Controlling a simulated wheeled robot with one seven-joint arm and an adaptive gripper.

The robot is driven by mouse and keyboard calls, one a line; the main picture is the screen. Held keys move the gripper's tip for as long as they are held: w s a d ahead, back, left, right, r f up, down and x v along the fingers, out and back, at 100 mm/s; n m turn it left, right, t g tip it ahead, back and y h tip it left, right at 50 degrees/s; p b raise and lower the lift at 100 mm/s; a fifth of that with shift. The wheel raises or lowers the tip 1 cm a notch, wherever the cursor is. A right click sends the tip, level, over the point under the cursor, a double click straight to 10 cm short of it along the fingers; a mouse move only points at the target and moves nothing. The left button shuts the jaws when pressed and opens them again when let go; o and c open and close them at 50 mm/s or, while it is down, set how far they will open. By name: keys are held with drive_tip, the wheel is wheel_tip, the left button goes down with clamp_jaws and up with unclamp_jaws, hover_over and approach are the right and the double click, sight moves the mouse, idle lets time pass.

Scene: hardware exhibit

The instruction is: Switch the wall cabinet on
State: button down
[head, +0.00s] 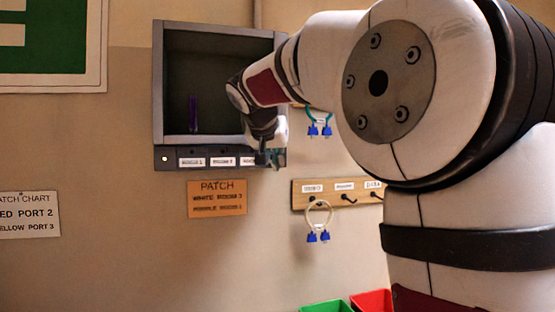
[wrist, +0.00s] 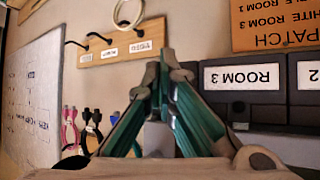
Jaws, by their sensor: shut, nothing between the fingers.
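The grey wall cabinet (head: 158,85) is open-fronted and hangs on the wall in the head view. A slim purple upright item (head: 193,114) stands inside it. A dark strip (head: 215,166) with white room labels runs along its bottom, and a small yellowish light (head: 165,158) glows at the strip's left end. My gripper (head: 274,158) is at the strip's right end, partly hidden by my arm. In the wrist view, which is upside down, my gripper (wrist: 160,62) is shut and empty, its teal fingers together beside the ROOM 3 label (wrist: 241,77). I cannot tell whether it touches the strip.
An orange PATCH sign (head: 216,199) is below the cabinet. A wooden hook board (head: 300,194) holds a pale looped cable (head: 319,205) with blue plugs. Green (head: 326,306) and red (head: 372,301) bins sit low. My arm covers much of the right side.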

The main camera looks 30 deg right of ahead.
drive_tip(key=shift+s+a, duration=0.1)
drive_tip(key=shift+s, duration=0.35)
drive_tip(key=s+a, duration=0.1)
drive_tip(key=s, duration=0.4)
drive_tip(key=shift+s+a+b, duration=0.35)
drive_tip(key=shift+s+b, duration=0.05)
idle(0.3)
drive_tip(key=s+a+f+n+g+y, duration=0.1)
drive_tip(key=s+a+f+n+y, duration=0.3)
drive_tip(key=s+a+f, duration=0.5)
drive_tip(key=s+a+f+n+y, duration=0.3)
drive_tip(key=s+a+f, duration=0.6)
drive_tip(key=s+f, duration=0.6)
drive_tip(key=shift+s+a+n+g+y, duration=0.15)
drive_tip(key=shift+s+n+g+y, duration=0.3)
drive_tip(key=shift+n, duration=0.65)
drive_tip(key=shift+f, duration=0.1)
idle(1.2)
